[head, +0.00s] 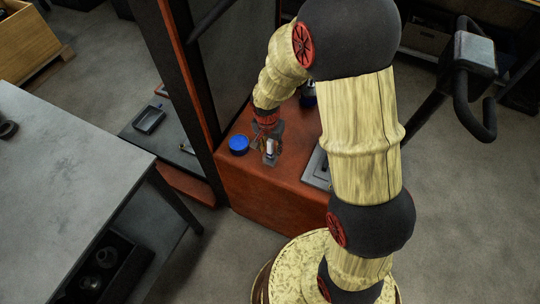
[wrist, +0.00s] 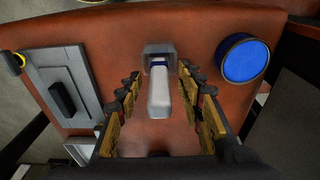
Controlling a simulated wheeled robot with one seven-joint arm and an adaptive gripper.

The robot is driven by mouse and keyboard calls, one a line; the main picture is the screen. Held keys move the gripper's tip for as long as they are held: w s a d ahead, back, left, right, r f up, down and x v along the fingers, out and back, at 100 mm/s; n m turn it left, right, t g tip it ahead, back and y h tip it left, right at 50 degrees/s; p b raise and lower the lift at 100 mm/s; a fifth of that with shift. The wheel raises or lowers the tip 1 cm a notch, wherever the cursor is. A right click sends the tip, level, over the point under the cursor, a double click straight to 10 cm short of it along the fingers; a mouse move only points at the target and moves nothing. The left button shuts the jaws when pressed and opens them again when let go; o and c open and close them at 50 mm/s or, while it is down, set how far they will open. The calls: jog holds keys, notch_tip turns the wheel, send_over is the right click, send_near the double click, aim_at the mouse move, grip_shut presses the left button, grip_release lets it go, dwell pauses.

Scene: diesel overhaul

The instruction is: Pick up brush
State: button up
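What looks like the brush (wrist: 160,95), with a white handle and a grey block at its far end, is on the red-brown surface (wrist: 190,35). In the wrist view it lies between the two fingers of my gripper (wrist: 159,78), which are apart with visible gaps on both sides of the handle. In the head view my gripper (head: 268,142) is low over the red cabinet top, with the white part of the brush (head: 271,147) showing at it. Bristles cannot be made out.
A round blue-topped container (wrist: 243,59) is close on the right in the wrist view. A grey plate with a dark handle (wrist: 62,85) is at left. In the head view a grey workbench (head: 60,165) stands at left and a dark upright frame (head: 190,85) rises beside the cabinet.

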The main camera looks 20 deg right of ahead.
jog(key=c, duration=0.3)
grip_shut()
dwell(0.4)
